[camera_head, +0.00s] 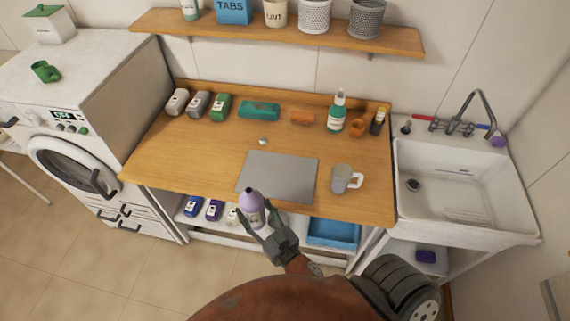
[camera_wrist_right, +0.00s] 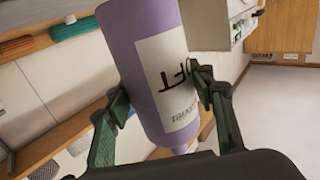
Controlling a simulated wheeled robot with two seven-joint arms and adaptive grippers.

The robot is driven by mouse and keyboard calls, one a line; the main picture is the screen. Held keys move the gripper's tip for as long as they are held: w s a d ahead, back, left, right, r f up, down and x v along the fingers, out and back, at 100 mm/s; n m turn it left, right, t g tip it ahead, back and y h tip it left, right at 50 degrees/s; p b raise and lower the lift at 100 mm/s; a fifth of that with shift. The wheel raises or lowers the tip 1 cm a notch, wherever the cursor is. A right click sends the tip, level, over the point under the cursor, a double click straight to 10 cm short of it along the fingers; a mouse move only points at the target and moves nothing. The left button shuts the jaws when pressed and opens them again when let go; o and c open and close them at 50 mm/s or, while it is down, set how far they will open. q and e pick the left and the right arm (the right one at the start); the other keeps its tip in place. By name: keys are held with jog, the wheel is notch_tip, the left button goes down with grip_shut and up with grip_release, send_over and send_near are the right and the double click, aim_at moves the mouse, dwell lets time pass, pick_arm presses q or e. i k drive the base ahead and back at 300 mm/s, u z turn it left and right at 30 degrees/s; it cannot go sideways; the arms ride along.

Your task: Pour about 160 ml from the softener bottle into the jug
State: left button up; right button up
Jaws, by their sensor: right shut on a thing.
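The softener bottle (camera_head: 251,204) is light purple with a white label, held in front of the worktop's front edge, near the grey mat. It looks roughly upright with a slight tilt in the head view. My right gripper (camera_head: 256,218) is shut on its body. The right wrist view shows the bottle (camera_wrist_right: 150,60) between both fingers of the gripper (camera_wrist_right: 160,92), with dark letters on its label. The jug (camera_head: 340,177) is pale grey-beige with a handle on its right. It stands upright on the worktop right of the mat, apart from the bottle; its contents cannot be made out. My left gripper is out of view.
A grey mat (camera_head: 278,177) lies on the wooden worktop (camera_head: 200,152). A sink (camera_head: 465,185) is at right, a washing machine (camera_head: 75,160) at left.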

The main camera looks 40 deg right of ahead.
aim_at(341, 173)
jog(key=z, duration=0.35)
jog(key=k, duration=0.4)
jog(key=z, duration=1.35)
jog(key=i, duration=0.5)
jog(key=u, duration=0.05)
